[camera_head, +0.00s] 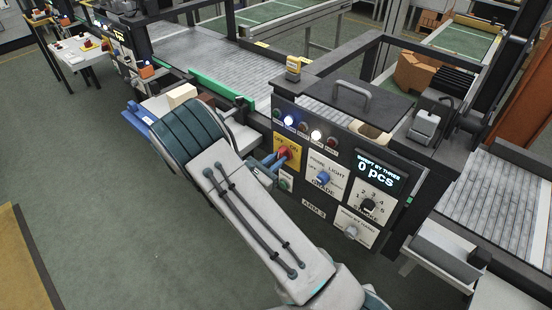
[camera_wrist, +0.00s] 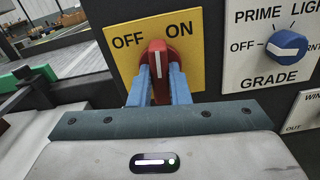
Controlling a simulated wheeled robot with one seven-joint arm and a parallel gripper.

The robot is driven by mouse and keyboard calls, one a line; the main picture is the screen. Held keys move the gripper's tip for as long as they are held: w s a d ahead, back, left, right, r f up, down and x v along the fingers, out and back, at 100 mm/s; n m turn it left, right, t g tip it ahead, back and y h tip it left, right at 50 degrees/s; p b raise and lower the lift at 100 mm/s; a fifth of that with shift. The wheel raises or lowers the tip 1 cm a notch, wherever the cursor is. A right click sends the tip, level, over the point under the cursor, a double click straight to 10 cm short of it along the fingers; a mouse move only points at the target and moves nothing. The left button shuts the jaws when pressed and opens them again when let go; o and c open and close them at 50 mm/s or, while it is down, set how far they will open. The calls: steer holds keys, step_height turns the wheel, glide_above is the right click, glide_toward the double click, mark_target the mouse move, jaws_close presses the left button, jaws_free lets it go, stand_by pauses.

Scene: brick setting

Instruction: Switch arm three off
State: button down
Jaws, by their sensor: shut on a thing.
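A red rotary knob (camera_wrist: 158,55) sits on a yellow plate (camera_wrist: 202,73) marked OFF at left and ON at right. Its white line stands nearly upright, between the two words. My gripper (camera_wrist: 161,72) has its blue fingers on both sides of the knob, shut on it. In the head view, the yellow plate (camera_head: 294,153) is on the front of a dark control panel (camera_head: 338,147). My gripper (camera_head: 275,160) reaches it from the left. A label ARM 3 (camera_head: 314,210) is low on the panel. The fingers hide part of the knob.
A blue GRADE knob (camera_wrist: 287,44) is right of the yellow plate. A SMOKE dial (camera_head: 367,204) and a display reading 0 pcs (camera_head: 379,174) are farther right. Lamps (camera_head: 303,129) line the panel top. A conveyor (camera_head: 200,55) runs behind. Green floor (camera_head: 90,180) is clear at left.

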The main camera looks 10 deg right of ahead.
steer(key=n+p, duration=0.2)
steer(key=n, duration=0.3)
steer(key=shift+a+r+n, duration=0.1)
steer(key=shift+r+n, duration=0.05)
steer(key=shift+n, duration=0.15)
steer(key=shift+w+n+p, duration=0.1)
steer(key=shift+n+p, duration=1.1)
steer(key=shift+n, duration=1)
steer(key=c, duration=1.4)
jaws_free()
steer(key=shift+o, duration=0.2)
steer(key=b+v, duration=0.3)
steer(key=v, duration=1.1)
